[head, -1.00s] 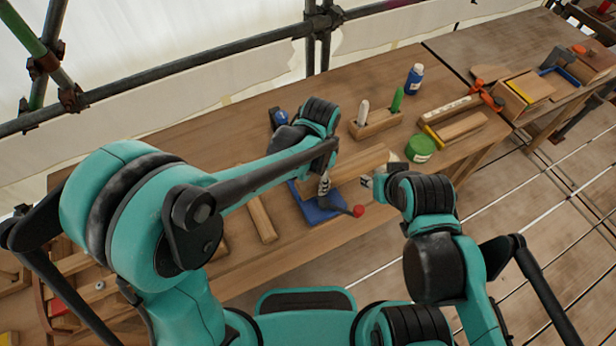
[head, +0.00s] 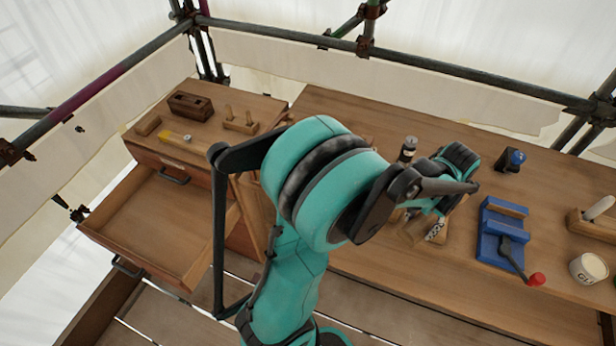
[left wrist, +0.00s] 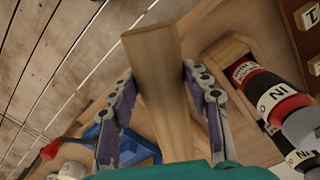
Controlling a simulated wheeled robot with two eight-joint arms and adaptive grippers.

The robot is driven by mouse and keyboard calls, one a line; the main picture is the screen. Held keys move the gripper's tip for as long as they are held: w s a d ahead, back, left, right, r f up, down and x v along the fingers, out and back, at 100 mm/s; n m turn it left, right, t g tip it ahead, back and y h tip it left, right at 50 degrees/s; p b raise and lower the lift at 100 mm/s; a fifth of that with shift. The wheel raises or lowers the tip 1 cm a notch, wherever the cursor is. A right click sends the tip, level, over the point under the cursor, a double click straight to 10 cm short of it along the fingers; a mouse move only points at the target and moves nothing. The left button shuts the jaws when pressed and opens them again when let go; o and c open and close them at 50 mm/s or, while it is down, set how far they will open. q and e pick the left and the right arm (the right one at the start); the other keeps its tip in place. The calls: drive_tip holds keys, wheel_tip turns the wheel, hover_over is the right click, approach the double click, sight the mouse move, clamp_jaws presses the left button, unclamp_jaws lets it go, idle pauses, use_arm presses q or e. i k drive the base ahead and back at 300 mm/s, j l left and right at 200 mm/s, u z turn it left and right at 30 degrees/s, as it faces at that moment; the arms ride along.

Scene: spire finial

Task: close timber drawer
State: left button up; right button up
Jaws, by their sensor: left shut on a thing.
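The timber drawer (head: 165,225) stands pulled out from the wooden cabinet at the left of the head view. Its inside looks empty, and a dark handle (head: 126,268) sits on its front. A shut drawer with its own handle (head: 173,178) is above it. My left gripper (head: 425,228) is over the bench, right of the cabinet, partly hidden by my arm. In the left wrist view my left gripper (left wrist: 165,110) is shut on a timber piece (left wrist: 155,70) between its two fingers. My right gripper is not in view.
A blue vice (head: 500,235) with a red-knobbed lever stands on the bench (head: 390,120), right of my left gripper. A white pot (head: 589,268) is at far right. Bottles in a wooden rack (left wrist: 225,50) are close beside the gripper. Small tools and blocks lie on the cabinet top (head: 215,95).

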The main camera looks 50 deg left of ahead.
sight(163, 230)
drive_tip(key=k+j+z, duration=0.15)
drive_tip(key=k+z, duration=0.6)
drive_tip(key=k+l+z, duration=0.1)
drive_tip(key=k+z, duration=0.25)
drive_tip(key=k, duration=0.2)
drive_tip(key=k+j+u, duration=0.15)
drive_tip(key=k, duration=0.2)
drive_tip(key=k+j+u, duration=0.45)
drive_tip(key=u, duration=0.2)
drive_tip(key=k+j+u, duration=0.2)
drive_tip(key=j+u, duration=0.2)
drive_tip(key=k+j+u, duration=0.15)
drive_tip(key=j+u, duration=0.3)
